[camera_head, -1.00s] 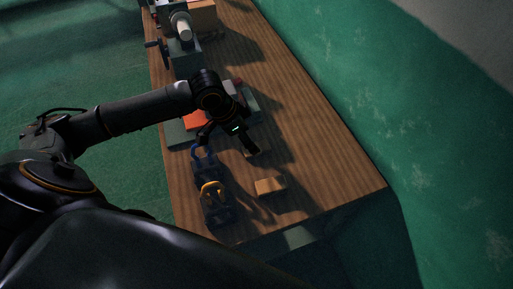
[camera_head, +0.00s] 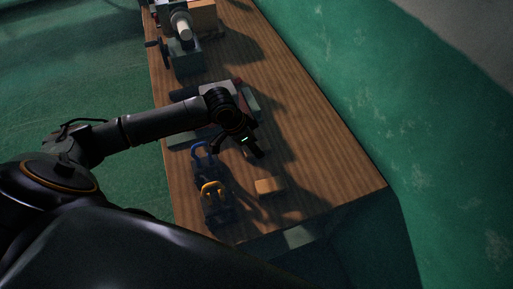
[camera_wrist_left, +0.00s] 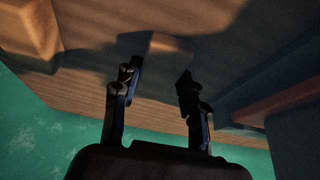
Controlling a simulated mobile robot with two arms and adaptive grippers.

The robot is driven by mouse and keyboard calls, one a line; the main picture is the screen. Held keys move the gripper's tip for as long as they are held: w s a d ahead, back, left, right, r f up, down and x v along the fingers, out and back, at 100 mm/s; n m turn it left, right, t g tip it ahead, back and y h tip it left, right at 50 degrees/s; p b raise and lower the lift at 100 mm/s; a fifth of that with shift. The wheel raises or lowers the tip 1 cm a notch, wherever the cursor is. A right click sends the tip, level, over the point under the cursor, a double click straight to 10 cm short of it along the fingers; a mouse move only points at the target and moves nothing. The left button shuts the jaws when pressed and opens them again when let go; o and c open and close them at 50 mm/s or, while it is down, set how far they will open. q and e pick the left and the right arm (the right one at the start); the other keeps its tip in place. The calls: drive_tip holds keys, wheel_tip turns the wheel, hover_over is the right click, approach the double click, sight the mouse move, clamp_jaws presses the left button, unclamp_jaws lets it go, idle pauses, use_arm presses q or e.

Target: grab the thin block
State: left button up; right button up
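A small wooden block (camera_wrist_left: 160,48) shows in the wrist view between and just beyond the fingertips of my left gripper (camera_wrist_left: 160,80). The fingers are spread, with a gap visible on the block's right; contact on its left side is unclear. In the head view my left gripper (camera_head: 248,146) is low over the table and mostly hides this block. Another wooden block (camera_head: 269,186) lies in the open nearer the table's front edge; a block at the upper left of the wrist view (camera_wrist_left: 28,28) appears to be it. Which block is the thin one is unclear. My right gripper is not seen.
A yellow-handled dark item (camera_head: 214,196) and a blue-handled one (camera_head: 203,152) stand along the table's left edge. Grey and reddish blocks lie behind the gripper. A machine with a handwheel (camera_head: 184,50) stands farther back. The right side of the wooden table (camera_head: 325,150) is clear.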

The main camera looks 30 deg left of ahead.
use_arm(q)
drive_tip(key=c, duration=0.3)
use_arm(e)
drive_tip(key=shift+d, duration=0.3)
use_arm(q)
drive_tip(key=shift+r, duration=0.1)
